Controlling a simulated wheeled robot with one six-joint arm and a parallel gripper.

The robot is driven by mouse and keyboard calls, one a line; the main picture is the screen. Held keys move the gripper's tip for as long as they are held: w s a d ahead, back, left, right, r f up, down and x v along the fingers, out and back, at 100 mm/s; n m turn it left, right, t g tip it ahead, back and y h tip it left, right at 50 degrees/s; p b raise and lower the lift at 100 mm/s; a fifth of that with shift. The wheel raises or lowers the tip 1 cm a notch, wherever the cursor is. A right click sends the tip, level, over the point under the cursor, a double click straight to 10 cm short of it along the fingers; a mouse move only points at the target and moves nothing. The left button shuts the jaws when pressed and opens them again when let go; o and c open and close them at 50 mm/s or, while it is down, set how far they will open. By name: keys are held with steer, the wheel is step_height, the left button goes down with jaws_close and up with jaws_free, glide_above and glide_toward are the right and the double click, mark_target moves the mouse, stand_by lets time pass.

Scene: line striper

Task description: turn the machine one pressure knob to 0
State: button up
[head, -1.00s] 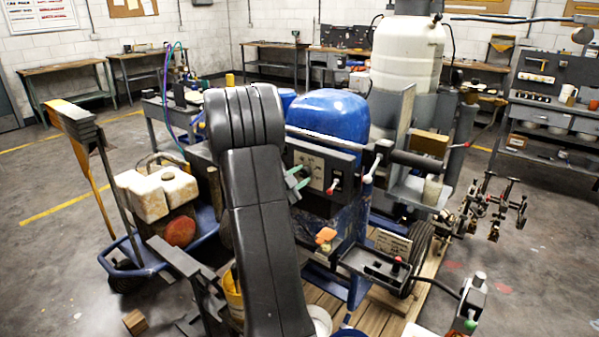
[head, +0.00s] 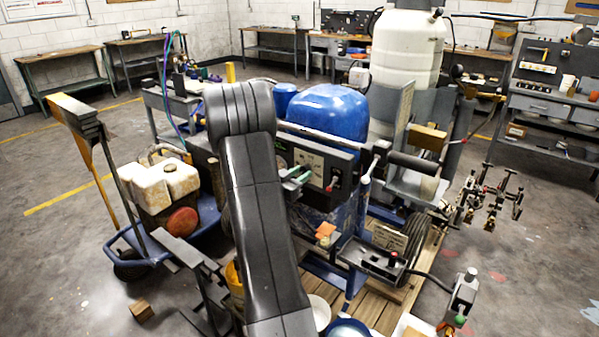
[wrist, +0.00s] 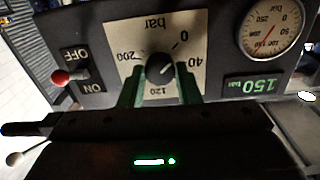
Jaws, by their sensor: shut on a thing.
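The machine's dark control panel (head: 345,165) shows below the blue tank in the head view. In the wrist view the panel is upside down. The round dark pressure knob (wrist: 158,68) sits on a pale dial plate (wrist: 120,60) marked 0, 40, 120 and 200 bar. My gripper (wrist: 160,76) has its green fingers on both sides of the knob and is shut on it. Its fingers also show at the panel in the head view (head: 297,178). The knob's own pointer is hard to make out. A green display (wrist: 252,86) reads 150 bar.
A red-tipped ON/OFF switch (wrist: 62,77) is beside the dial plate, and a round gauge (wrist: 270,28) is on its other side. In the head view a grey bar (head: 410,162) juts out right of the panel. A blue cart (head: 150,255) stands left.

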steer(key=shift+f+n, duration=0.1)
steer(key=shift+n, duration=0.2)
stand_by(0.4)
steer(key=o, duration=1)
steer(key=b+v, duration=0.2)
steer(key=v, duration=1.1)
steer(key=shift+s+a+b, duration=0.2)
steer(key=shift+s+b, duration=0.1)
steer(key=shift+b, duration=0.1)
steer(key=p+x, duration=0.3)
steer(key=x, duration=1)
steer(key=shift+w+d, duration=0.2)
steer(key=shift+w, duration=0.1)
